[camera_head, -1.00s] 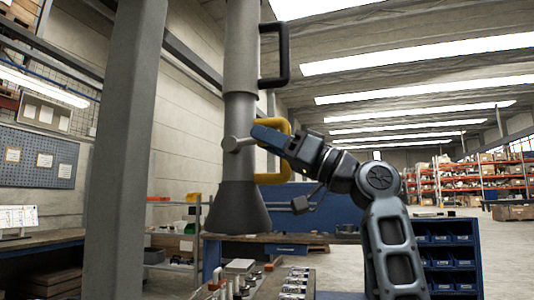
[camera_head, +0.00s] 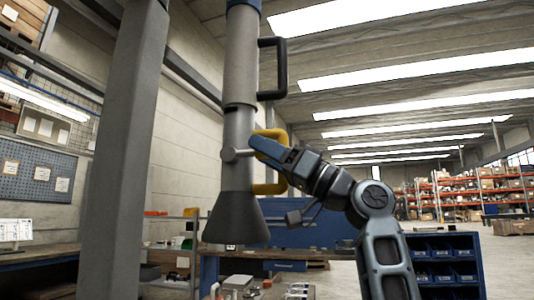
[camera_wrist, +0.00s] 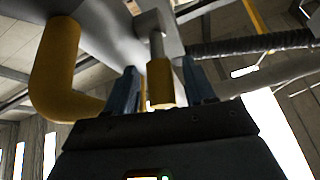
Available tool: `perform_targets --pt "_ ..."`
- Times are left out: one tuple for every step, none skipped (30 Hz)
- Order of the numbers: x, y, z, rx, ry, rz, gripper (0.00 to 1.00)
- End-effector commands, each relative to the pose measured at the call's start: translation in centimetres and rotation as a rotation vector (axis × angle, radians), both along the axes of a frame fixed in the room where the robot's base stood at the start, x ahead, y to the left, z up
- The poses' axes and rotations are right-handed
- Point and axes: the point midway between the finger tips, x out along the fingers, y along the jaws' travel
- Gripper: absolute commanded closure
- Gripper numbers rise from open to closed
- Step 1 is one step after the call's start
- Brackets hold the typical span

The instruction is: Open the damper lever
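The damper lever shows in the wrist view as a grey rod with a dull yellow tip (camera_wrist: 160,82), between my gripper's blue fingers. In the head view, a grey rod with a rounded end (camera_head: 229,154) sticks out of the vertical extraction pipe (camera_head: 240,75), and my fingers partly hide that area. My gripper (camera_head: 256,143) is beside the pipe at this height. It also shows in the wrist view (camera_wrist: 161,88), open, with a visible gap on each side of the yellow tip. A larger yellow handle (camera_head: 269,188) is just behind and below my fingers.
The yellow handle also fills the left of the wrist view (camera_wrist: 55,65), close to my left finger. A black handle (camera_head: 282,70) is higher on the pipe. The grey hood (camera_head: 237,217) flares below. A thick grey post (camera_head: 118,150) stands left. A bench with tools lies below.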

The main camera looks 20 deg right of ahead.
Motion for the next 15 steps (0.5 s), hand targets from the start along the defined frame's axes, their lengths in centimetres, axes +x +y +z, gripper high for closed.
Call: perform_targets --pt "0.0 0.0 0.0 0.000 0.000 0.000 0.46" --pt "0.0 0.0 0.0 0.000 0.000 0.000 0.46" --pt "0.0 0.0 0.0 -0.001 0.001 0.000 0.46" --pt "0.0 0.0 0.0 -0.001 0.001 0.000 0.46" --pt "-0.1 -0.1 -0.1 0.000 0.000 0.000 0.46" --pt "-0.2 -0.2 -0.3 0.000 0.000 0.000 0.46" --pt "-0.4 -0.4 -0.4 0.000 0.001 -0.001 0.46" --pt "-0.5 -0.6 -0.6 0.000 0.000 -0.001 0.46" --pt "-0.8 -1.0 -0.9 0.000 0.000 -0.002 0.46" --pt "-1.1 -1.3 -1.2 0.000 0.001 -0.003 0.46" --pt "-1.4 -1.6 -1.5 -0.001 0.001 -0.003 0.46" --pt "-1.8 -2.0 -1.8 -0.001 0.000 -0.003 0.46" --pt "-2.1 -2.3 -2.0 0.000 0.000 -0.002 0.46" --pt "-2.4 -2.6 -2.3 0.000 0.000 -0.002 0.46" --pt "-2.8 -3.1 -2.7 0.000 0.001 -0.003 0.46"
